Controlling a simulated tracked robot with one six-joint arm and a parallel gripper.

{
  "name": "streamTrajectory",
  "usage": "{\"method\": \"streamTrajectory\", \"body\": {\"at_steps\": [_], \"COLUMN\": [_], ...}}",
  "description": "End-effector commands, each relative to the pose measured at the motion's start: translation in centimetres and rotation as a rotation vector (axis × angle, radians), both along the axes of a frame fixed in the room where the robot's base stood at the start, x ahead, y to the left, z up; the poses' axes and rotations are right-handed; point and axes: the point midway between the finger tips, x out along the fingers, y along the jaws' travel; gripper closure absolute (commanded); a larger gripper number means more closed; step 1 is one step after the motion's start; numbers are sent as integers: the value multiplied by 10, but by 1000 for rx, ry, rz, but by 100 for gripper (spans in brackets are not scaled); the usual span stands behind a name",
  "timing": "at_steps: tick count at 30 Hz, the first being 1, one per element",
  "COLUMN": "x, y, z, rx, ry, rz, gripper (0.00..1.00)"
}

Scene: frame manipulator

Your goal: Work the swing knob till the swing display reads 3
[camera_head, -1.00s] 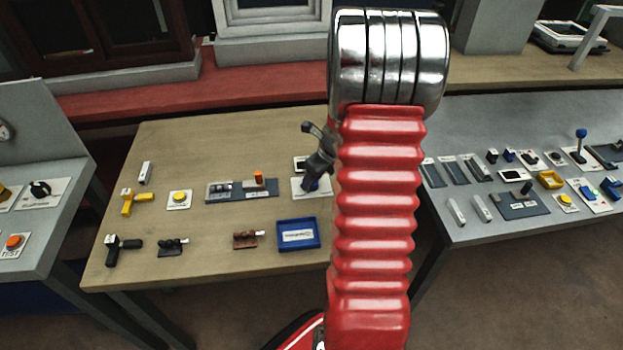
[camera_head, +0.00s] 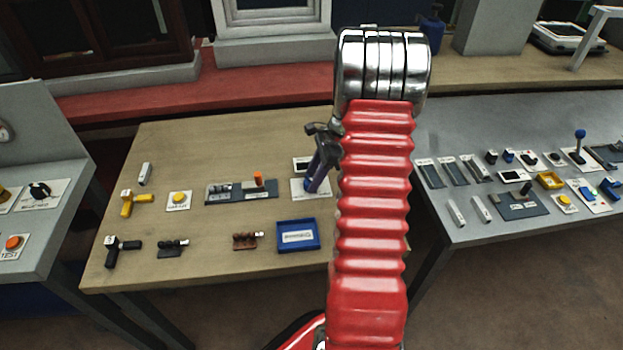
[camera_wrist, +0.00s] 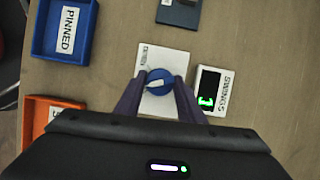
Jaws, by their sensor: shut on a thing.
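The swing knob (camera_wrist: 160,83) is a blue round knob with a white pointer on a white plate (camera_wrist: 150,106). My gripper (camera_wrist: 161,79) is shut on the knob, with one dark purple finger at each side. In the head view my gripper (camera_head: 315,182) is over the same white plate and hides most of the knob. The swing display (camera_wrist: 213,82) stands right of the plate in the wrist view.
A blue tray (camera_head: 297,249) stands in front of the knob. An orange tray (camera_wrist: 37,108) shows at left in the wrist view. A grey block with an orange part (camera_head: 258,182) lies left of the knob. A grey table (camera_head: 465,115) with several controls is at right.

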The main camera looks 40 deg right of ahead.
Motion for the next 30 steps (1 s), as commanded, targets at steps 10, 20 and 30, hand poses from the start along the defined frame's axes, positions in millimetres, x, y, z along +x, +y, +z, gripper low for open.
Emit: {"method": "streamTrajectory", "body": {"at_steps": [10, 20, 30], "x": [4, 5, 5], "y": [-4, -6, -6], "z": [0, 1, 1], "rx": [-9, -12, -13], "ry": [-6, -7, -7], "rz": [259, 357, 362], "gripper": [87, 87, 87]}}
